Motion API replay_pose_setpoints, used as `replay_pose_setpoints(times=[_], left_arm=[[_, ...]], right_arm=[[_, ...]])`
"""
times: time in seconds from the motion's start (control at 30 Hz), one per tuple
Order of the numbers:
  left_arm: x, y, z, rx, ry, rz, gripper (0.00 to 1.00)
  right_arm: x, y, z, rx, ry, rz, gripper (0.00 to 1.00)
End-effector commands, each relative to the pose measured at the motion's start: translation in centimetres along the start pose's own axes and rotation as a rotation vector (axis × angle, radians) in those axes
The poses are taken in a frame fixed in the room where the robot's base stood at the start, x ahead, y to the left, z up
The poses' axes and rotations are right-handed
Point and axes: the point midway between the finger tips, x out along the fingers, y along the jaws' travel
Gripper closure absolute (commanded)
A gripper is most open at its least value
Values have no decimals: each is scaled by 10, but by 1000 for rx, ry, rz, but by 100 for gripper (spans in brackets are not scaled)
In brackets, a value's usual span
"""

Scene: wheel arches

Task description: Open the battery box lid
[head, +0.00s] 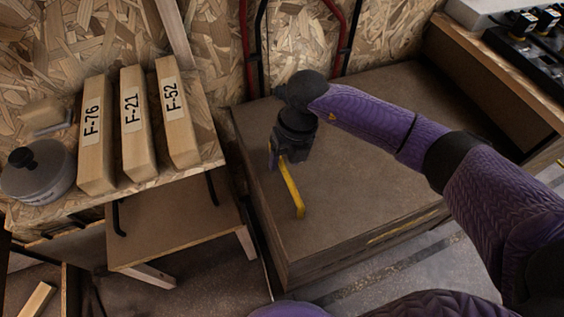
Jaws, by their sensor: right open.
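The battery box appears to be the large brown box (350,190) in the middle, with a flat top that looks closed. A yellow strip (400,228) runs along its front edge at the right. My right gripper (277,157) points down over the left part of the top and is open. A yellow bar (292,192) shows right beside its fingers. I cannot tell whether the bar is fixed to the lid or touches the gripper. The fingertips are partly hidden by the gripper body. My left gripper is not in view.
A wooden shelf (205,145) at the left holds blocks marked F-76 (95,140), F-21 (137,125) and F-52 (176,110), and a grey pot (38,175). A lower stool (175,225) stands beside the box. Red and black cables hang on the wall behind.

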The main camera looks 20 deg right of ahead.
Motion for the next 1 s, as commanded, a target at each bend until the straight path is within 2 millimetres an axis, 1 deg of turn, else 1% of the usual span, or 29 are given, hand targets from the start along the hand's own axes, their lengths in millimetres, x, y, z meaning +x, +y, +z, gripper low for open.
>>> replay_pose_setpoints(times=[0.03, 0.07, 0.3, 0.33, 0.37, 0.4, 0.57, 0.6, 1.0], left_arm=[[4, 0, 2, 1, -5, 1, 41], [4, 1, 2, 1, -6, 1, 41], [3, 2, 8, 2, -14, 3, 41], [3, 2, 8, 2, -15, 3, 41], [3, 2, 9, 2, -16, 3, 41], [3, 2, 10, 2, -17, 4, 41], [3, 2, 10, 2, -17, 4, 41], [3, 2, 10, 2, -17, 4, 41], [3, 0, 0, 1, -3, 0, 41]], right_arm=[[6, 0, 0, 0, 2, 1, 45], [7, 0, 0, 0, 1, 1, 45], [6, 0, 0, 0, -1, 2, 45], [6, 1, 0, 0, -1, 2, 49], [6, 1, 0, 0, -1, 2, 55], [6, 1, 0, 0, -1, 2, 64], [6, 1, 0, 0, -1, 2, 98], [6, 0, 0, 0, -1, 2, 100], [6, 0, 0, 0, 0, 2, 100]])
